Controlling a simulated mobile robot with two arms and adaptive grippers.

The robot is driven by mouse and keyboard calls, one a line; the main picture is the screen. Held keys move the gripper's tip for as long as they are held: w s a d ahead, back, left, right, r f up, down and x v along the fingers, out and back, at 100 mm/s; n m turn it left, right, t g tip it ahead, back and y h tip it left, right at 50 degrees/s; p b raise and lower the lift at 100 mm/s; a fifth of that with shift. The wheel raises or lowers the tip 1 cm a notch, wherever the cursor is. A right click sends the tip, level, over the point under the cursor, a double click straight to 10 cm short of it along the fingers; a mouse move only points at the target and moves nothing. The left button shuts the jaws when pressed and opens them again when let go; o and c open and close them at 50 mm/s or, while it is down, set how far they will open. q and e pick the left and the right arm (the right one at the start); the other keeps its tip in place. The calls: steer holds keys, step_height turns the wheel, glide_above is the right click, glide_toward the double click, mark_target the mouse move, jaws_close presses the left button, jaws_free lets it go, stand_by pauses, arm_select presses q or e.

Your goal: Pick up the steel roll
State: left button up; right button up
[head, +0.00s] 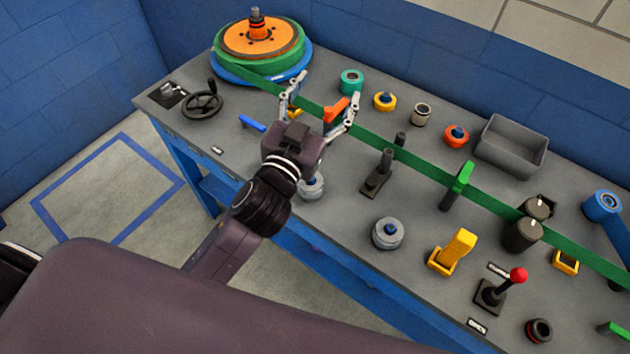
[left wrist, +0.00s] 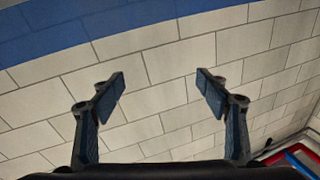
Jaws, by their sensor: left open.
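A small silver, steel-looking roll (head: 422,113) with a dark centre stands at the back of the grey bench, right of the yellow roll. Two larger grey rolls also stand on the bench, one in the middle front (head: 387,232) and one (head: 312,187) partly hidden by my left gripper. My left gripper (head: 326,92) is open over the green strip, left of the silver roll and apart from it. In the left wrist view its spread fingers (left wrist: 160,90) have nothing between them, with only wall behind.
A green strip (head: 420,166) crosses the bench from the large orange-topped reel (head: 262,40). Teal (head: 351,79), yellow (head: 384,101) and orange (head: 456,136) rolls stand near the silver one, with a grey bin (head: 512,147) to the right. Black posts (head: 378,178) and a red-knobbed lever (head: 500,290) rise in front.

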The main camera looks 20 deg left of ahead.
arm_select(q)
steer(key=s+d+r+m+g+h, duration=0.2)
steer(key=d+r+m+h, duration=0.4)
steer(key=d+m+h, duration=0.15)
steer(key=s+d+r+m+g+h, duration=0.1)
steer(key=s+d+r+m+h, duration=0.1)
steer(key=d+r+m+h, duration=0.5)
steer(key=s+d+f+m+g+h, duration=0.4)
steer(key=s+d+m+g, duration=0.15)
steer(key=d+g, duration=0.35)
steer(key=m+g+y, duration=0.1)
steer(key=g+y, duration=0.6)
steer(key=y, duration=1.4)
glide_above(311, 186)
steer(key=w, duration=0.1)
steer(key=shift+h, duration=0.25)
steer(key=f, duration=2.5)
steer(key=shift+w+a+f, duration=0.15)
steer(key=shift+a, duration=0.1)
steer(key=shift+a+f, duration=0.2)
steer(key=shift+a, duration=0.05)
steer(key=f+p, duration=0.3)
steer(key=f, duration=0.3)
steer(key=shift+d, duration=0.2)
steer(key=shift+f, duration=0.65)
steer(key=shift+w, duration=0.1)
steer(key=c, duration=1.5)
